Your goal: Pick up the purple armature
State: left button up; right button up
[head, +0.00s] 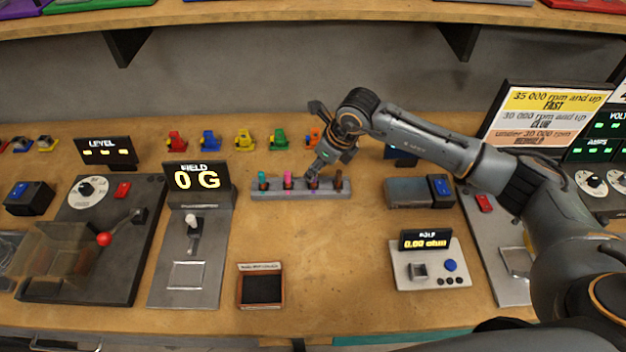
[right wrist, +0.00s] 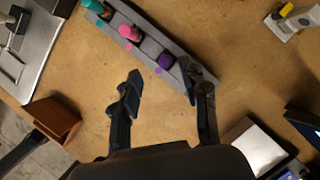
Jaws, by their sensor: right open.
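The purple armature (head: 313,184) stands in a grey slotted rack (head: 300,194) on the workbench, third from the left. In the right wrist view the purple armature (right wrist: 165,62) sits in the rack (right wrist: 145,40) just beyond the space between my fingers. My right gripper (head: 316,168) is above the right half of the rack, open and empty. In the right wrist view my right gripper's (right wrist: 168,86) right finger overlaps the rack's end and partly hides the dark armature there. I cannot tell whether it touches. My left gripper is in neither view.
Pink (head: 288,180), teal (head: 263,181) and brown (head: 338,181) armatures share the rack. Coloured toy-like parts (head: 245,140) line the back. A FIELD display unit (head: 197,183) stands left, a grey-blue device (head: 418,191) right.

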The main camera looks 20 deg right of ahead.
aim_at(313, 183)
jog(key=x, duration=0.1)
jog(key=p+x, duration=0.1)
jog(key=x, duration=0.1)
jog(key=p+x, duration=0.1)
jog(key=x, duration=0.1)
jog(key=shift+w+d+f, duration=0.15)
jog(key=shift+d+f, duration=0.05)
jog(key=shift+d, duration=0.15)
jog(key=shift+w+f, duration=0.1)
jog(key=shift+f, duration=0.2)
jog(key=shift+c, duration=0.5)
grip_shut()
